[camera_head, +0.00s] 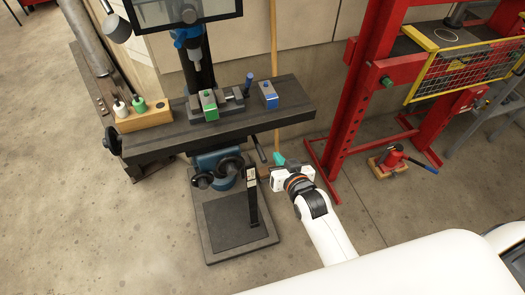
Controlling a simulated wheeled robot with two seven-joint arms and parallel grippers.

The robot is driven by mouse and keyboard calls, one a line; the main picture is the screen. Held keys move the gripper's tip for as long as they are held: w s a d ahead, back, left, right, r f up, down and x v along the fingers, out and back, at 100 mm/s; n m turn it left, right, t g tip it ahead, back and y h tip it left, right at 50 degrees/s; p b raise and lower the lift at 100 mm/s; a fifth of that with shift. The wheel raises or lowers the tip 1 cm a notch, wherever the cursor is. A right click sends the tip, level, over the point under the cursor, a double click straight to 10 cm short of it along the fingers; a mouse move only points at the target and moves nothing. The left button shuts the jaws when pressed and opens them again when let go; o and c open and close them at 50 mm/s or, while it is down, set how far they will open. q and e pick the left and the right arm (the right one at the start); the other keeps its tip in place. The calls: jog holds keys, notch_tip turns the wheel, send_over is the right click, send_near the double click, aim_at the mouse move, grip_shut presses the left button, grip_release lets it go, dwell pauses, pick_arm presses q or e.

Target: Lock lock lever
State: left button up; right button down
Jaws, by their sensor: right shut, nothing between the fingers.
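A thin dark lever (259,149), which looks like the lock lever, sticks out below the right part of the drill press table (290,115). It slants down to the right. My right gripper (263,173) comes from the lower right and is just below the lever's end. Its fingers are shut and appear empty. I cannot tell whether they touch the lever. A small teal piece (280,159) shows at the top of the gripper; I cannot tell what it belongs to. My left gripper is not in view.
Below is the press base (235,240). A red press frame (345,110) stands to the right. The front floor is clear.

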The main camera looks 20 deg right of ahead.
jog(key=shift+w, duration=0.1)
send_over(264, 156)
notch_tip(264, 156, down, 4)
jog(key=shift+w+d+f, duration=0.15)
jog(key=shift+w+f, duration=0.05)
jog(key=shift+f, duration=0.9)
jog(key=shift+s+f, duration=0.1)
jog(key=shift+f, duration=0.45)
jog(key=shift+f+b, duration=0.2)
jog(key=shift+b, duration=0.15)
